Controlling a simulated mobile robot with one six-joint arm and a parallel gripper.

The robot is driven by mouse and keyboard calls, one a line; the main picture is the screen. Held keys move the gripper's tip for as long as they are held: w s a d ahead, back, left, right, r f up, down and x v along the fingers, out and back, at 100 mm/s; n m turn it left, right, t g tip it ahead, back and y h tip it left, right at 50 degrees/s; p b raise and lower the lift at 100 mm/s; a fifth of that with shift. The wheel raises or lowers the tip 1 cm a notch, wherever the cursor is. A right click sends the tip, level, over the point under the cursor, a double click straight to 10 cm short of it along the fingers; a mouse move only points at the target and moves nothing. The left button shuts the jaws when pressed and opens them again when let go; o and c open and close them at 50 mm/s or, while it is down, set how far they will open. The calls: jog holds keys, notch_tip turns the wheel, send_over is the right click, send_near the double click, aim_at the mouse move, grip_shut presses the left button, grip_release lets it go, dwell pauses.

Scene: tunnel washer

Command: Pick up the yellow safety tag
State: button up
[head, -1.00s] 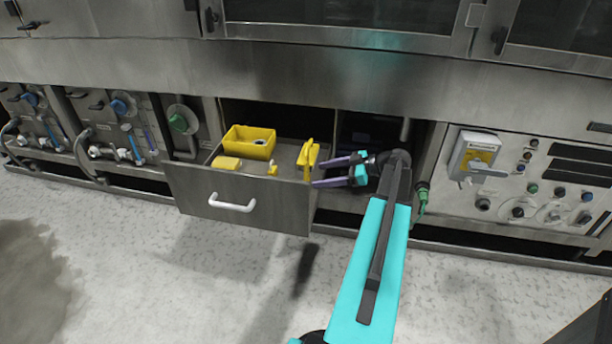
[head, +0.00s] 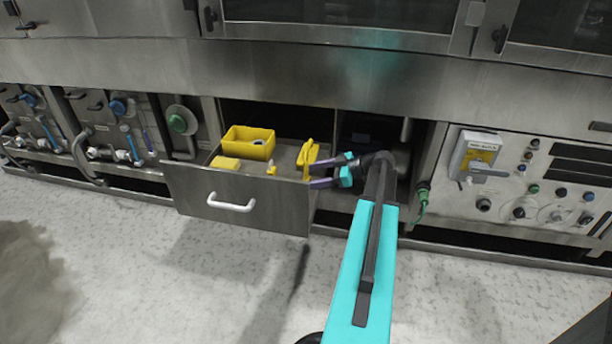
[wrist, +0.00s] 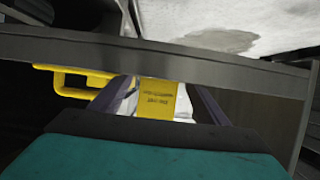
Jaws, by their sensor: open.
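The yellow safety tag (head: 308,154) stands at the right side of the open drawer, by its side wall. My gripper (head: 313,173) reaches in from the right, with its purple fingers open at the tag. In the wrist view, the tag's printed yellow face (wrist: 158,100) shows between the two fingers of my gripper (wrist: 157,92). A yellow looped bar (wrist: 75,82) shows left of it. I cannot tell whether either finger touches the tag. The tag's lower part is partly hidden.
The open drawer (head: 235,196) also holds a yellow bin (head: 249,143), a flat yellow block (head: 226,163) and a small yellow piece (head: 271,169). The drawer's metal edge (wrist: 160,55) crosses the wrist view. A dark open bay lies right of the drawer. The floor in front is clear.

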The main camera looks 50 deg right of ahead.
aim_at(306, 170)
jog(key=c, duration=1.1)
jog(key=shift+r, duration=0.15)
jog(key=shift+r+p, duration=0.3)
jog(key=shift+r, duration=0.2)
jog(key=shift+s+a+r+p, duration=0.1)
jog(key=shift+s+r+p, duration=0.15)
jog(key=shift+r, duration=0.35)
jog(key=shift+s+a+r+p, duration=0.1)
jog(key=shift+s+r+p, duration=0.1)
jog(key=shift+r, duration=0.4)
jog(key=s+a, duration=0.2)
jog(key=s, duration=0.2)
jog(key=s+a+r+p, duration=0.1)
jog(key=s, duration=0.4)
jog(key=s+a+p, duration=0.1)
jog(key=s+a, duration=0.1)
jog(key=s, duration=0.3)
jog(key=shift+a+r, duration=0.15)
jog(key=shift+a, duration=0.2)
